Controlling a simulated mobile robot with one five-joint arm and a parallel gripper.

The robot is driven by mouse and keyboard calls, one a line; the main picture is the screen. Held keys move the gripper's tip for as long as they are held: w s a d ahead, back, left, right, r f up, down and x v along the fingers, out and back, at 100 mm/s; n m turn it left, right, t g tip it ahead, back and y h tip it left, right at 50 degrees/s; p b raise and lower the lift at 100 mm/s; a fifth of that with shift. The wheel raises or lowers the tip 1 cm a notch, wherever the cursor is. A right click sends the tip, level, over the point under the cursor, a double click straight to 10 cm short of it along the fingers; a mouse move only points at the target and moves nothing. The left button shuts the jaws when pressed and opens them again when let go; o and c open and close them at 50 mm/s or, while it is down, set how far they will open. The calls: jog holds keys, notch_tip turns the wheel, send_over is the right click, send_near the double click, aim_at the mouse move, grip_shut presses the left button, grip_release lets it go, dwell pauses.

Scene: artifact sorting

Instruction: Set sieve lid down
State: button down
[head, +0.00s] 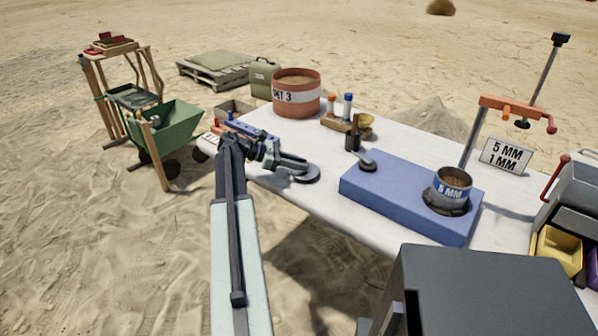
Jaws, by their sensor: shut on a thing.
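My gripper (298,163) reaches over the left part of the white table and is shut on the sieve lid (310,175). The lid is a small dark grey disc, lying about flat just under the fingertips. It is at or very close to the table top; I cannot tell whether it touches. My wrist and fingers hide part of it. The sieve (452,188), a metal cylinder with a blue "5 MM" band, holds brown material and stands on a dark round base on the blue block (400,202).
An orange bucket (296,98) with a white label stands behind my gripper. Small bottles (347,105) and a dark upright tool holder (353,138) stand on the table (300,195). A "5 MM 1 MM" sign (506,156) is at right. Bare table lies around the lid.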

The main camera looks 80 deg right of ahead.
jog(key=shift+f, duration=0.5)
jog(key=c, duration=1.6)
grip_release()
jog(key=shift+f, duration=0.1)
jog(key=shift+c, duration=0.2)
jog(key=o, duration=0.4)
